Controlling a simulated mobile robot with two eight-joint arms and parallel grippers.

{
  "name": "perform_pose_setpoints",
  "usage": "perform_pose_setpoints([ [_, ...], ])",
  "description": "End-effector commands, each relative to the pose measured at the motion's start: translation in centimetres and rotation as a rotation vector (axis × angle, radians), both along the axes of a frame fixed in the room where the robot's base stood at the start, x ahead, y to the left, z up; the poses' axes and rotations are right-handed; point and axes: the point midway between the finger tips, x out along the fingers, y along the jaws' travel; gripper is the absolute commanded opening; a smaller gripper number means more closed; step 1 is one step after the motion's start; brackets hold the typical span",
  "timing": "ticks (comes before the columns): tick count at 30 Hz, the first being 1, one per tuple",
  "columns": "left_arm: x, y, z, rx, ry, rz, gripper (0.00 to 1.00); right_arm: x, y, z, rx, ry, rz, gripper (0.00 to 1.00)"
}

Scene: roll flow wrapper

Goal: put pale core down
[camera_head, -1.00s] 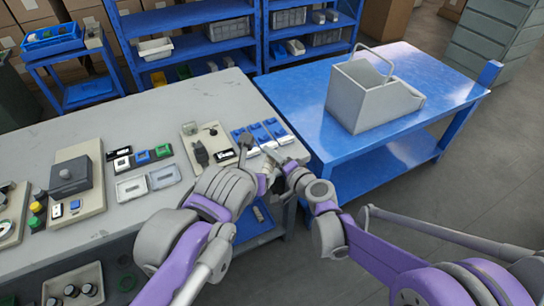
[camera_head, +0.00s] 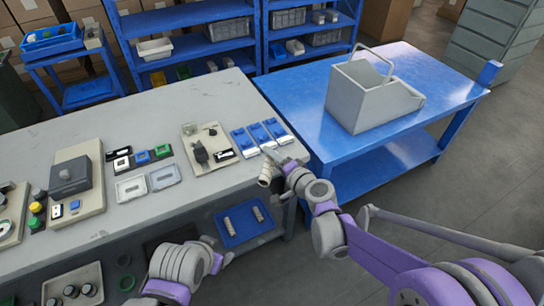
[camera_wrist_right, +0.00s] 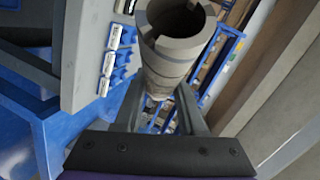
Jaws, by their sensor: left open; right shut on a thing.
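My right gripper (camera_head: 274,164) is shut on the pale core (camera_head: 265,176), a beige-grey hollow tube, just off the front right corner of the grey workbench. In the right wrist view the core (camera_wrist_right: 172,62) stands between the two fingers, its notched open end toward the top of the picture. My left gripper (camera_head: 226,260) is low in front of the bench, apart from the core; its fingers are small and partly hidden by its wrist.
A blue tray (camera_head: 226,241) with two pale cylinders sits below the bench top. The grey bench (camera_head: 205,105) carries blue-and-white parts (camera_head: 262,134), switch parts and trays. A blue table (camera_head: 425,75) at right holds a grey bin (camera_head: 362,100).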

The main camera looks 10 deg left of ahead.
Motion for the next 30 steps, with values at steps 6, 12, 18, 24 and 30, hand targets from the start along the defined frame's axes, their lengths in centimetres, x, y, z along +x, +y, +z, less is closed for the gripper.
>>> perform_pose_setpoints([
  [6,-1.1,0.3,-1.0,-0.105,0.019,0.198,0.74,0.0,0.0,0.0,0.000,0.000,0.000,0.00],
  [12,-1.1,0.3,-0.6,-0.114,0.018,0.215,0.74,0.2,-1.0,0.2,-0.001,0.001,-0.014,0.00],
  [18,0.0,0.3,2.2,-0.115,-0.001,0.212,0.74,0.8,-8.3,1.7,-0.009,0.002,-0.121,0.00],
  [24,1.7,0.3,5.9,-0.119,-0.035,0.209,0.74,0.3,-17.8,4.2,-0.009,0.000,-0.271,0.00],
  [30,3.1,0.3,8.0,-0.121,-0.061,0.206,0.74,-0.8,-23.5,5.7,-0.002,-0.004,-0.373,0.00],
])
